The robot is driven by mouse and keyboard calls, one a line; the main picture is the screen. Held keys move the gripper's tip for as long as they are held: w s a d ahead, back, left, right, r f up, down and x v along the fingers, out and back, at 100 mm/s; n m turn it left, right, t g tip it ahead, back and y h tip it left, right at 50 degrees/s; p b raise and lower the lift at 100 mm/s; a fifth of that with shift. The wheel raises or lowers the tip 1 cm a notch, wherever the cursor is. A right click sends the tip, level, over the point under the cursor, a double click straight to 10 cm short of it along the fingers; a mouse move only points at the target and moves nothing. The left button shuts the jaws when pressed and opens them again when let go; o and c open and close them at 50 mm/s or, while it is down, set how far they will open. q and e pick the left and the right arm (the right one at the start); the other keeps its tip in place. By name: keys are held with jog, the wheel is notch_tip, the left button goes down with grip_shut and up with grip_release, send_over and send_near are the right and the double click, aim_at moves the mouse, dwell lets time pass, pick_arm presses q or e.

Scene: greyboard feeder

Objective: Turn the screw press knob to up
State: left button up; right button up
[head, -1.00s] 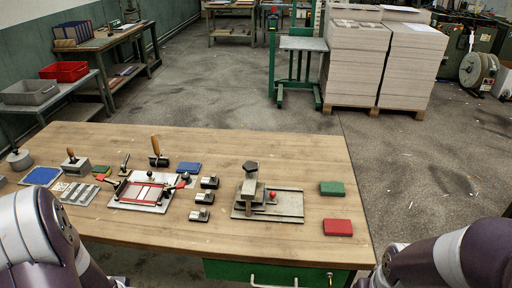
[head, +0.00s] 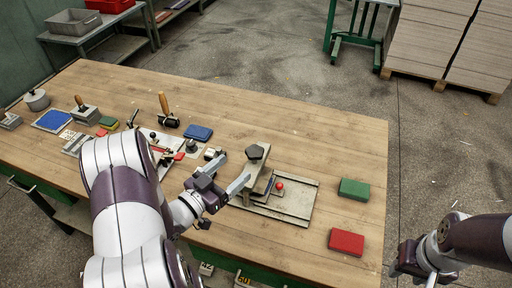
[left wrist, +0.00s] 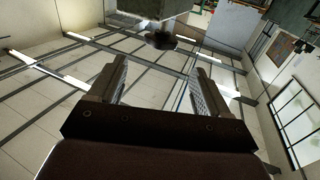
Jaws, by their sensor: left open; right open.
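The screw press (head: 258,180) stands on a flat grey base plate (head: 295,203) near the front right of the workbench. Its dark, many-sided knob (head: 256,152) sits on top of the grey body. My left gripper (head: 238,170) is open and empty, just left of the press, its fingers pointing toward the upper body and knob. I cannot tell whether a finger touches the press. In the left wrist view a dark knob (left wrist: 160,40) shows below a grey block, beyond the two parted fingers (left wrist: 160,75). My right gripper (head: 412,268) is open and empty, off the bench at lower right.
A red ball (head: 279,186) sits on the press's right side. A green block (head: 354,189) and a red block (head: 346,242) lie right of it. Left of my gripper are a blue pad (head: 198,133) and a black roller (head: 168,121). The bench's back right is clear.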

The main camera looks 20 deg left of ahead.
aim_at(249, 156)
pick_arm(q)
jog(key=x, duration=1)
jog(key=shift+f, duration=0.15)
jog(key=shift+s, duration=0.1)
jog(key=c, duration=1)
